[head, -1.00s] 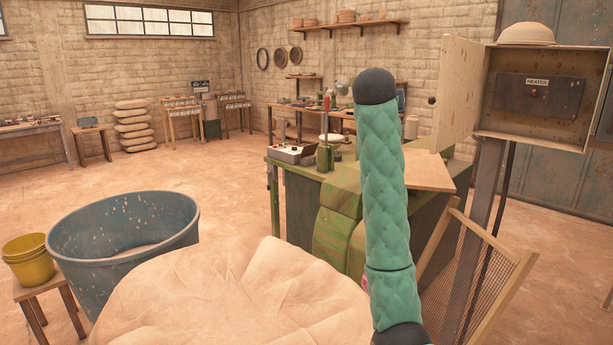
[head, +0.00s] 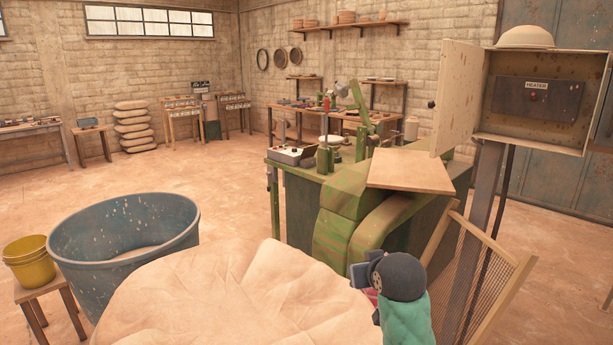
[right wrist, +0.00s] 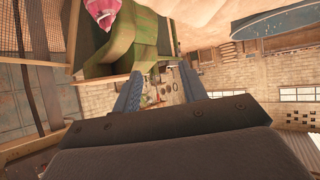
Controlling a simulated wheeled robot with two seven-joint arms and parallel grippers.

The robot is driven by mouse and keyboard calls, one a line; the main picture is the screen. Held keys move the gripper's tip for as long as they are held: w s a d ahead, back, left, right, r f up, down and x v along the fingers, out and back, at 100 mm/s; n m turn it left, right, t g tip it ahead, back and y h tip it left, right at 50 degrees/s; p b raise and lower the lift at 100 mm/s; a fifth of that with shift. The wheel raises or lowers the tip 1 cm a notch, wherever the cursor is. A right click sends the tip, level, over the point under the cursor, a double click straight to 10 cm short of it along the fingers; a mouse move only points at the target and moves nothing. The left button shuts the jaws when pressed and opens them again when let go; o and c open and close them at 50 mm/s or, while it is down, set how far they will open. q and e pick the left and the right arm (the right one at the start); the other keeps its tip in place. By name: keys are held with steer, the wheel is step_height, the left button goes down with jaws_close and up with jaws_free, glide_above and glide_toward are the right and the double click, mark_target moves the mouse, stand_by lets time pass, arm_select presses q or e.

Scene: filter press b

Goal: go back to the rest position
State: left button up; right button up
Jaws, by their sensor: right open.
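My right arm, in a green padded sleeve with a dark joint, is low at the bottom right of the head view. My right gripper (head: 360,275) shows there only in part, in front of the green press. In the right wrist view its two blue-grey fingers (right wrist: 160,80) stand apart with nothing between them. My left gripper is not in view.
A green machine bench (head: 335,215) with a pale board (head: 410,170) stands ahead. A heater box (head: 535,100) on a post and a mesh frame (head: 490,270) are at right. A blue tub (head: 125,235) and yellow bucket (head: 27,262) are at left. A pale cloth-like mound (head: 230,300) fills the near foreground.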

steer(key=s+f+g, duration=0.4)
steer(key=s+f, duration=1.3)
steer(key=s, duration=0.3)
steer(key=s+f+g+p, duration=0.1)
steer(key=s+f+g, duration=0.4)
steer(key=s+f, duration=1.3)
steer(key=shift+s+d, duration=0.2)
steer(key=shift+s, duration=0.9)
steer(key=shift+w, duration=0.1)
